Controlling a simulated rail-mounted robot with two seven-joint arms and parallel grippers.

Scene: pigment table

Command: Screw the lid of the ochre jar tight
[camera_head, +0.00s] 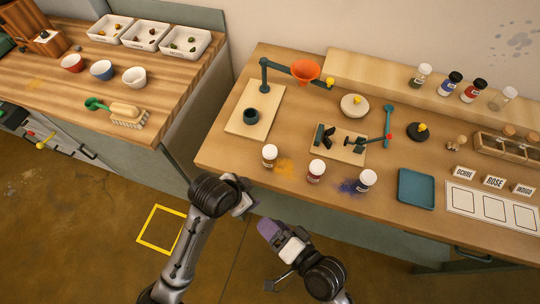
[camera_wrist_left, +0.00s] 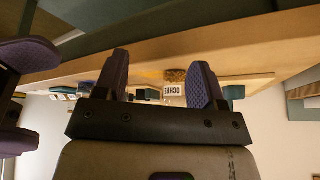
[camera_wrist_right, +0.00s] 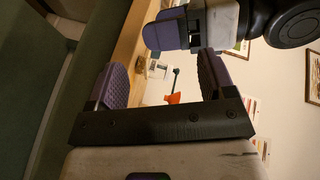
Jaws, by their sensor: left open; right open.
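The ochre jar (camera_head: 269,156) stands upright near the front edge of the table, with a white lid (camera_head: 269,149) on top. How tight the lid sits cannot be told. In the left wrist view the jar's OCHRE label (camera_wrist_left: 172,89) shows between the fingers, some way beyond them. My left gripper (camera_wrist_left: 160,82) is open and empty; in the head view it is just off the table's front edge, its fingers mostly hidden. My right gripper (camera_head: 269,231) is open and empty, in front of the table and lower right of the jar.
Two more white-lidded jars, one red-labelled (camera_head: 316,172) and one blue (camera_head: 365,182), stand right of the ochre jar. Spilled ochre powder (camera_head: 285,166) lies beside it. A stand with an orange funnel (camera_head: 305,71) and a small clamp board (camera_head: 352,154) are behind. A teal tray (camera_head: 416,189) lies right.

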